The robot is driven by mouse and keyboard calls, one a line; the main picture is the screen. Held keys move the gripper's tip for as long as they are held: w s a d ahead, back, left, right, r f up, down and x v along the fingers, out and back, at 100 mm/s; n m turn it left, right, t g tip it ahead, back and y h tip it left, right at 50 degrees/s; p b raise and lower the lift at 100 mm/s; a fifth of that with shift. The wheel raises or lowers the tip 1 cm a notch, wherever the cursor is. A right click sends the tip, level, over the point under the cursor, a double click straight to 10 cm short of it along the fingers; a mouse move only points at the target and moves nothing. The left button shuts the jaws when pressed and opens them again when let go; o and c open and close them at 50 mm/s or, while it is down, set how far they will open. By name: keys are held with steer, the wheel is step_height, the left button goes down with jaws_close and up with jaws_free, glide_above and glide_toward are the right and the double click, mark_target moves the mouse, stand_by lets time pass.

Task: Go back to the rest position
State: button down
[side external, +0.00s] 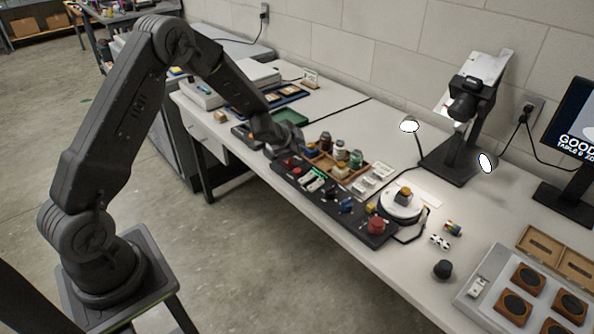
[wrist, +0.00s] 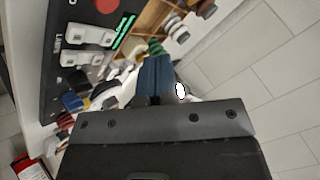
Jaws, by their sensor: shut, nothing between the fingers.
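My gripper (side external: 286,144) is above the long white bench, at the left end of the black panel (side external: 318,190). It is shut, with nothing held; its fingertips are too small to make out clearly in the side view. In the wrist view the dark gripper body (wrist: 160,122) fills the lower part of the frame. A dark blue shape stands just past its edge there, and I cannot tell what it is. My arm reaches out over the bench, bent at the elbow.
A wooden tray (side external: 322,171) with several small jars stands close beside my gripper. A round white stand (side external: 400,208) and a red knob (side external: 376,225) are further right. A camera stand (side external: 455,160) with lamps rises behind. Bare floor lies in front of the bench.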

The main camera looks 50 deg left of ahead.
steer(key=s+d+r+n+g+y, duration=0.1)
steer(key=s+d+r+n, duration=0.15)
steer(key=s+r, duration=0.45)
steer(key=s+d+r+n+y, duration=0.1)
steer(key=s+d+r+n, duration=0.15)
steer(key=r, duration=0.85)
steer(key=s+d+r+n+g+h, duration=0.1)
steer(key=s+d+r, duration=0.1)
steer(key=s, duration=0.6)
steer(key=s+d+r+n+h, duration=0.1)
steer(key=s+d, duration=0.4)
steer(key=s, duration=0.3)
steer(key=s+d+r+g+h, duration=0.1)
steer(key=s+d+r, duration=0.1)
steer(key=s, duration=0.6)
steer(key=shift+s+d+r+n+g, duration=0.3)
steer(key=shift+s+d+r+n, duration=0.1)
steer(key=shift+d, duration=0.45)
